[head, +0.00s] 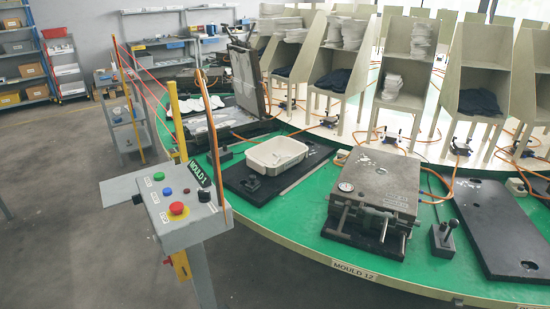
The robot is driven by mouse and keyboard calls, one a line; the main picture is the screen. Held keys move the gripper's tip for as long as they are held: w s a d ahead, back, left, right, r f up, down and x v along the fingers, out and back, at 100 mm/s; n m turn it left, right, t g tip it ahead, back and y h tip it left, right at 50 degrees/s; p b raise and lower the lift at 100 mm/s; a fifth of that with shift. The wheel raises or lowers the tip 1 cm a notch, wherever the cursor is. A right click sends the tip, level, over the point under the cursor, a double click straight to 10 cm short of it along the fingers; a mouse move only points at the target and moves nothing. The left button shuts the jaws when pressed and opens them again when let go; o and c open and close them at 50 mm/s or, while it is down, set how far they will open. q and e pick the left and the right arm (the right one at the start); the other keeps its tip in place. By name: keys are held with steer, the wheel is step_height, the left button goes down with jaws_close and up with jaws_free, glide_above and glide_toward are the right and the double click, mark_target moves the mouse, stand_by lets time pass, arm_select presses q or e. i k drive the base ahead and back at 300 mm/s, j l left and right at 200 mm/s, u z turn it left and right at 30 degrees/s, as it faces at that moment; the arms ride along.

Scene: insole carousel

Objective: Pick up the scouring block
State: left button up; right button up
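I cannot make out a scouring block for certain in the head view. A white tub (274,161) stands on a black plate (277,187) on the green carousel top, and its inside looks pale, with no clear block in it. A small dark item (252,183) lies on the front part of that plate; it is too small to identify. Neither of my grippers is in view.
A closed metal mould (378,183) with a gauge sits right of the tub, with a black joystick box (443,238) beside it. A control post (178,208) with coloured buttons stands front left. An open mould (245,80) is behind. Grey floor at left is clear.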

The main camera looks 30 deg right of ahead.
mark_target(253, 184)
steer(key=z, duration=0.95)
steer(key=i+l, duration=0.1)
steer(key=i, duration=0.4)
steer(key=i+l, duration=0.1)
steer(key=i, duration=0.45)
steer(key=i+u, duration=0.1)
steer(key=i, duration=0.4)
